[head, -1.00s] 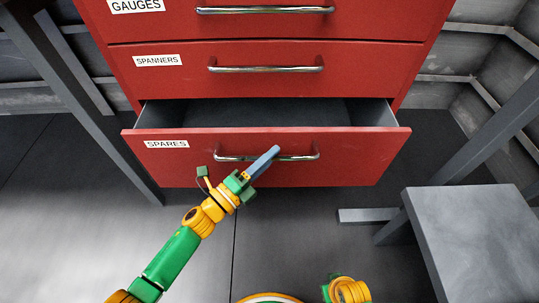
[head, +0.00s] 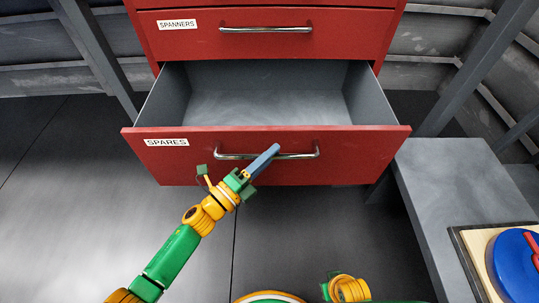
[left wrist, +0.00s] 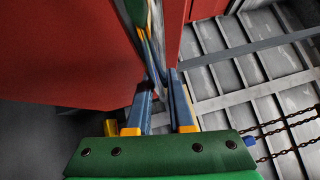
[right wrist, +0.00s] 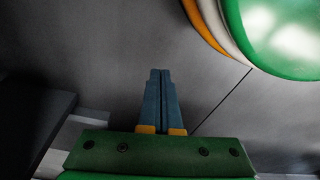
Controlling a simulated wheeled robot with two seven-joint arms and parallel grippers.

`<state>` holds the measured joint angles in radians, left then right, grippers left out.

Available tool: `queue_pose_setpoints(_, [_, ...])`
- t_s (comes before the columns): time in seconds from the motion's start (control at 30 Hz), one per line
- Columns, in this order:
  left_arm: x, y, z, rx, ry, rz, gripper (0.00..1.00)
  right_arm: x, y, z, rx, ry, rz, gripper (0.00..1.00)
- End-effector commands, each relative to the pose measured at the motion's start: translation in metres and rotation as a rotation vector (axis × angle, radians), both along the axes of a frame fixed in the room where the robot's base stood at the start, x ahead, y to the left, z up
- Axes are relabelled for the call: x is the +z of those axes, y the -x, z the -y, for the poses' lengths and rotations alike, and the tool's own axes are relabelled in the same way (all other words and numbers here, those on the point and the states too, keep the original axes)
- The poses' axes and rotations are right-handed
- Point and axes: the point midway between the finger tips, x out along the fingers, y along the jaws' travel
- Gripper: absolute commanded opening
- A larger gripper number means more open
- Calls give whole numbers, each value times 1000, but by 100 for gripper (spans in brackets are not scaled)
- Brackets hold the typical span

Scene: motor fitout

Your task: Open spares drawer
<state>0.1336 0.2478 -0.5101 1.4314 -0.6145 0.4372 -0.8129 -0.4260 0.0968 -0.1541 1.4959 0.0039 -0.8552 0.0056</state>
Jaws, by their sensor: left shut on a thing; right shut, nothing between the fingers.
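The red spares drawer (head: 240,170), labelled SPARES, stands well out from the cabinet. Its grey inside (head: 265,105) shows and looks empty. My left gripper (head: 272,152) is shut on the drawer's metal handle (head: 301,156), near its middle. In the left wrist view its fingers (left wrist: 163,90) close around the handle beside the red drawer front (left wrist: 60,50). My right gripper (right wrist: 160,85) is shut and empty over the grey floor in the right wrist view. In the head view only part of the right arm (head: 347,289) shows at the bottom edge.
The spanners drawer (head: 200,20) above is shut. A grey bench (head: 425,190) stands at the right, bearing a wood-coloured board with a blue round thing (head: 515,262). Grey metal posts (head: 97,55) flank the cabinet. The floor at left front is clear.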

Motion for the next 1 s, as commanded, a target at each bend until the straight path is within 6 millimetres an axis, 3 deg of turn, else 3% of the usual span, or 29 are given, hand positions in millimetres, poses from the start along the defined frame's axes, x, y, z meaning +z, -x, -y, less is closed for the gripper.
queue_pose_setpoints(0.03, [0,0,0,0,1,-1,0,0,0,0,0,0,1,0])
queue_pose_setpoints(0.07, [0,0,0,0,1,-1,25,0,0,0,0,0,1,0])
queue_pose_setpoints(0.17, [0,0,0,0,1,-1,50,0,0,0,0,0,1,0])
queue_pose_setpoints(0.47, [0,2,-2,0,0,-1,50,1,-1,0,0,0,1,0])
queue_pose_setpoints(0.8, [-9,45,-46,0,-1,-4,50,-12,12,3,2,4,-13,0])
queue_pose_setpoints(1.0, [-10,49,-50,-1,0,1,50,-14,13,3,3,5,-12,0])
